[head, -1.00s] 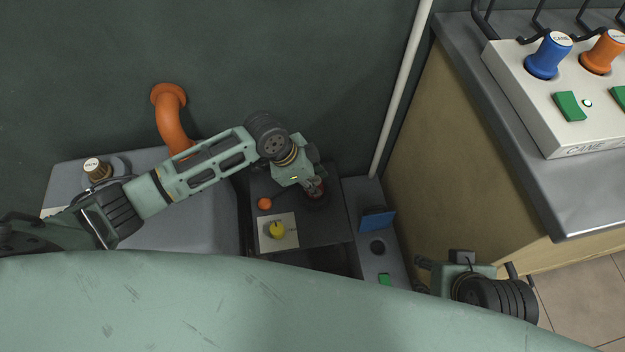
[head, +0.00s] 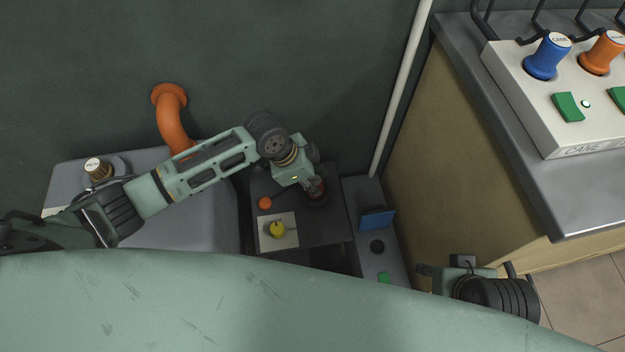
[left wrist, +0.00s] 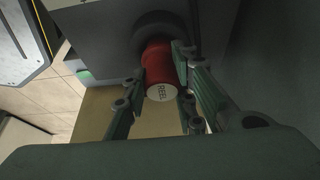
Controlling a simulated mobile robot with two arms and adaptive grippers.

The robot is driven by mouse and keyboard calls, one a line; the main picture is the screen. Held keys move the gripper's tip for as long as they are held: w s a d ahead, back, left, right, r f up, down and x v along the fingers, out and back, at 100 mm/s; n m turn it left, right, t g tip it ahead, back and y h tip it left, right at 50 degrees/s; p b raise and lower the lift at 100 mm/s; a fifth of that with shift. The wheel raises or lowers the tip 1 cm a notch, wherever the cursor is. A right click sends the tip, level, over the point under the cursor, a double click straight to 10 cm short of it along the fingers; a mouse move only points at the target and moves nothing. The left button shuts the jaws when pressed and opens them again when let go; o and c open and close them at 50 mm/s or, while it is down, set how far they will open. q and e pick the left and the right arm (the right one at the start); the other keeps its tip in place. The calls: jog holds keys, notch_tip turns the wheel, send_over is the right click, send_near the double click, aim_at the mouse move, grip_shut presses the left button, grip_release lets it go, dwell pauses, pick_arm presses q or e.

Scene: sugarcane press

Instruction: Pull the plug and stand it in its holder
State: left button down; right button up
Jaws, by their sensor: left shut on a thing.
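My left gripper (left wrist: 160,76) is shut on the plug, one finger on each side. In the head view my left gripper (head: 316,187) mostly hides the plug. A dark round hole (head: 377,246) in the grey strip to the right may be the holder. My right gripper (head: 424,278) is at the lower right, away from the plug; its fingers are unclear.
An orange ball-ended lever (head: 265,203) and a yellow knob (head: 277,230) on a pale plate are close to my left gripper. A blue upright plate (head: 377,220) stands behind the hole. A tan cabinet (head: 450,150) borders the right side.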

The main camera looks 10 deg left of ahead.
jog(key=shift+r, duration=0.1)
dwell(0.3)
pick_arm(q)
jog(key=shift+r+p, duration=0.1)
jog(key=shift+p, duration=0.3)
pick_arm(e)
jog(key=shift+r, duration=0.35)
pick_arm(q)
jog(key=shift+f+b, duration=0.3)
jog(key=shift+f, duration=0.35)
pick_arm(e)
jog(key=shift+w+a+f, duration=0.15)
jog(key=shift+w+f, duration=0.1)
jog(key=shift+w, duration=0.05)
pick_arm(q)
jog(key=c, duration=1.7)
grip_release()
pick_arm(e)
jog(key=shift+w, duration=0.1)
